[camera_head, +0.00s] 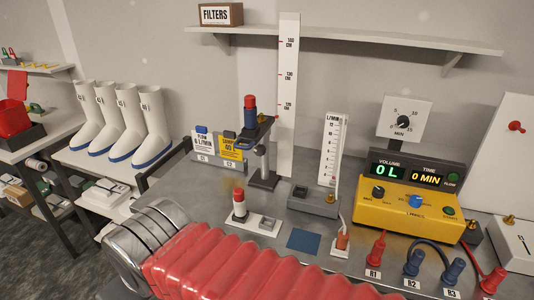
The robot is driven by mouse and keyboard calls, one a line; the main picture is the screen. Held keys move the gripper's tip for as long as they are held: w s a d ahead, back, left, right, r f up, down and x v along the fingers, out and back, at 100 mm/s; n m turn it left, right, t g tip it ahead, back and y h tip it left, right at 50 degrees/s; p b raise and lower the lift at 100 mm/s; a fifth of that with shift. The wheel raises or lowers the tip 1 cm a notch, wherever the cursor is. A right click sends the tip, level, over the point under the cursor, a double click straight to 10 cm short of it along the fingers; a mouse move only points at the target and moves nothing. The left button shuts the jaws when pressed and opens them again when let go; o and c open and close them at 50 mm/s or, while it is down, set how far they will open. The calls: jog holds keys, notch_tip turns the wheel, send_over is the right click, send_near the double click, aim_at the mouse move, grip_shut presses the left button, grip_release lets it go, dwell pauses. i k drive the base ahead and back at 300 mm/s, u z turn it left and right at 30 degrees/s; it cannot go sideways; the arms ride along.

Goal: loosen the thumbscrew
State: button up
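No part is clearly marked as the thumbscrew. A metal stand (264,181) with an upright post stands near the middle of the bench. Its dark clamp arm (258,132) reaches to the left and carries a small cartridge with a red top and a blue body (250,109). A small dark knob (262,118) shows at the clamp by the post; it may be the thumbscrew, but it is too small to tell whether it is tight. My gripper is not in view.
A red-capped white bottle (239,205) stands on a white holder (257,224) in front of the stand. White and yellow cards (231,146) stand left of it. A tall ruler (288,90) rises behind. The yellow meter box (405,215) and coloured plugs fill the right.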

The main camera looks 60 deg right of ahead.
aim_at(259, 149)
jog(key=i, duration=0.95)
